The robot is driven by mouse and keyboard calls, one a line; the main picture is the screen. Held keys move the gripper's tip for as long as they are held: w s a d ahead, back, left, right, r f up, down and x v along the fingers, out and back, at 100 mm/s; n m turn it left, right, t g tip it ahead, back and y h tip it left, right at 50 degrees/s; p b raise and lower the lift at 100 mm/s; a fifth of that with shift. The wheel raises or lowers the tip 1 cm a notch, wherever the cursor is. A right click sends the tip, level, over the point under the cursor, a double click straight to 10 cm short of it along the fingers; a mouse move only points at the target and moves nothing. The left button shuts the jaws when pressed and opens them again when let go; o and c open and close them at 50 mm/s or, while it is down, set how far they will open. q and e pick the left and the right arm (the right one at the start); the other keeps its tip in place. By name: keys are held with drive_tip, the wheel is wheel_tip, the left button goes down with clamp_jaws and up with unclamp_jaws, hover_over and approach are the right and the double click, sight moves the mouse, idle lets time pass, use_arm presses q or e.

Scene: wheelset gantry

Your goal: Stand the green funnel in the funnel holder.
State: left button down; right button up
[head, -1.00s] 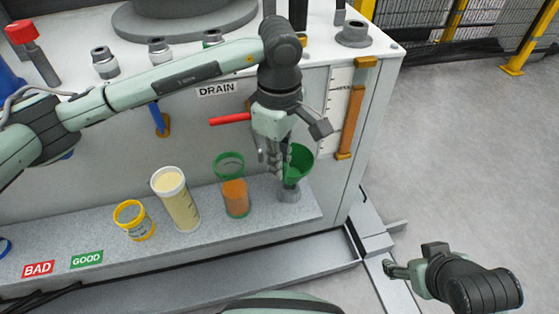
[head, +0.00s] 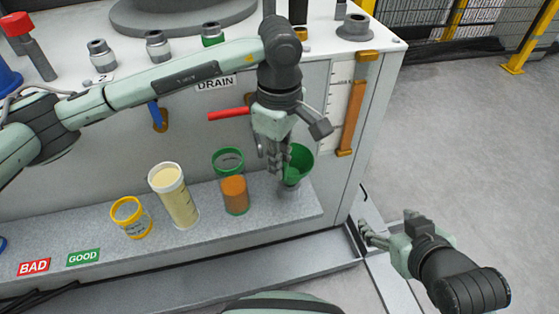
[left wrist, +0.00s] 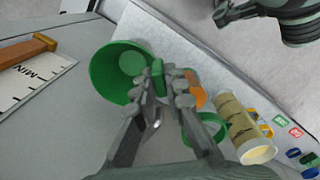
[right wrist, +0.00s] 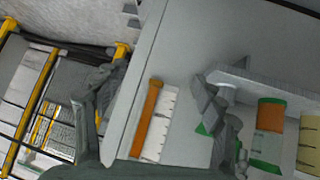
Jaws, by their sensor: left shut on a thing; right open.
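The green funnel (head: 301,160) is above the right end of the grey ledge, its wide mouth facing up. My left gripper (head: 277,160) is shut on the funnel's edge. In the left wrist view the funnel (left wrist: 112,62) fills the space beside the shut fingers (left wrist: 162,88). The small grey funnel holder (head: 290,188) is directly below the funnel. The spout is hidden, and I cannot tell whether it is inside the holder. My right gripper (head: 385,229) is open and empty, to the right of the ledge over the floor.
A cup of orange material (head: 235,196), a green ring-shaped lid (head: 228,161), a tall cream-filled cylinder (head: 177,197) and a yellow-rimmed jar (head: 132,218) are left of the holder. A red drain handle (head: 230,114) sticks out above the ledge. Open floor (head: 480,170) lies right.

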use_arm(q)
drive_tip(key=shift+f+b, duration=0.45)
drive_tip(key=shift+f, duration=0.05)
drive_tip(key=shift+f+b, duration=0.3)
drive_tip(key=shift+f, duration=0.15)
use_arm(e)
drive_tip(key=w+a+r+t+y, duration=0.3)
drive_tip(key=w+a+r+t, duration=0.1)
drive_tip(key=a+r, duration=0.2)
drive_tip(key=shift+w+a+r+n+t, duration=0.15)
drive_tip(key=shift+r+n+t, duration=0.25)
drive_tip(key=shift+r, duration=0.35)
use_arm(q)
drive_tip(key=c, duration=1.5)
unclamp_jaws()
wheel_tip(320, 180, up, 12)
